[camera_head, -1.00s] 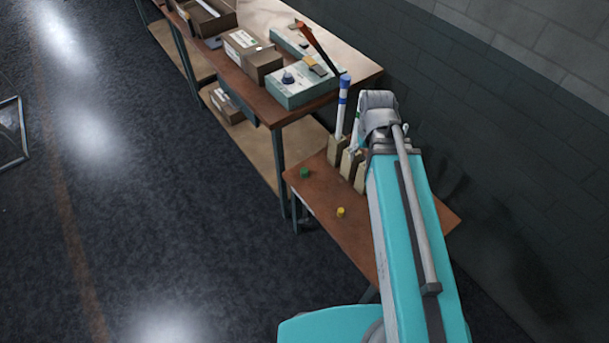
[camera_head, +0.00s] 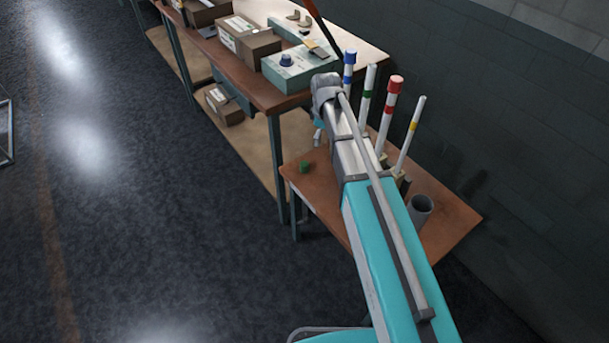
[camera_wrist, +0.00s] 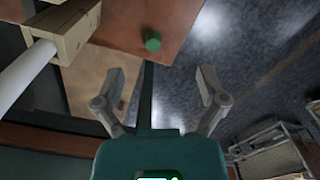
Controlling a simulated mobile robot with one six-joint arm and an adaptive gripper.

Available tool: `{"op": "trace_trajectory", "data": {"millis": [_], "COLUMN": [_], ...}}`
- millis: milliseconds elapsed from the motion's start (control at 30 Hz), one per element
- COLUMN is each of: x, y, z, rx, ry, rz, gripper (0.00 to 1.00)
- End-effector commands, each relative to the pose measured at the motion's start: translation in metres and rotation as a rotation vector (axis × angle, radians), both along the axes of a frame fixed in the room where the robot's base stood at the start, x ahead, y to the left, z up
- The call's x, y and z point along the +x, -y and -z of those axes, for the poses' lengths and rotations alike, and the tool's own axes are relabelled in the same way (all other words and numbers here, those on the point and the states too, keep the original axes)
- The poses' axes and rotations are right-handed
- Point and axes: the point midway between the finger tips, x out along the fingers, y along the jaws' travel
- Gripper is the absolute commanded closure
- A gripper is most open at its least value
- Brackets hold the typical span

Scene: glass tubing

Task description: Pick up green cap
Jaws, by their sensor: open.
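The green cap (camera_head: 305,166) sits near the left corner of the small brown table. In the wrist view the green cap (camera_wrist: 153,41) lies on the table close to its edge, beyond and roughly between my fingertips. My gripper (camera_wrist: 162,82) is open with nothing between its fingers. In the head view my arm reaches over the small table, and one part of the gripper (camera_head: 318,138) shows just above and right of the cap. The yellow cap is hidden in the head view.
Tubes with blue (camera_head: 349,70), green (camera_head: 366,97), red (camera_head: 388,115) and yellow (camera_head: 410,135) bands stand in blocks along the wall side. A grey cup (camera_head: 420,207) is at the right. A larger workbench (camera_head: 262,92) adjoins behind.

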Motion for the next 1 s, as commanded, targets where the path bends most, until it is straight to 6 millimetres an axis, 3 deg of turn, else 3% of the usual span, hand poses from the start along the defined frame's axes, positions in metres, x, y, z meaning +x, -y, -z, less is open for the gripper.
{"op": "trace_trajectory", "data": {"millis": [33,100,400,1000], "x": [0.013,0.023,0.055,0.06], "y": [-0.009,-0.02,-0.056,-0.063], "z": [0.019,0.032,0.069,0.074], "rx": [0.0,0.0,0.0,0.0], "ry": [0.0,0.0,0.0,0.0], "rz": [-0.045,-0.111,-0.335,-0.386], "gripper": [0.09,0.09,0.09,0.09]}}
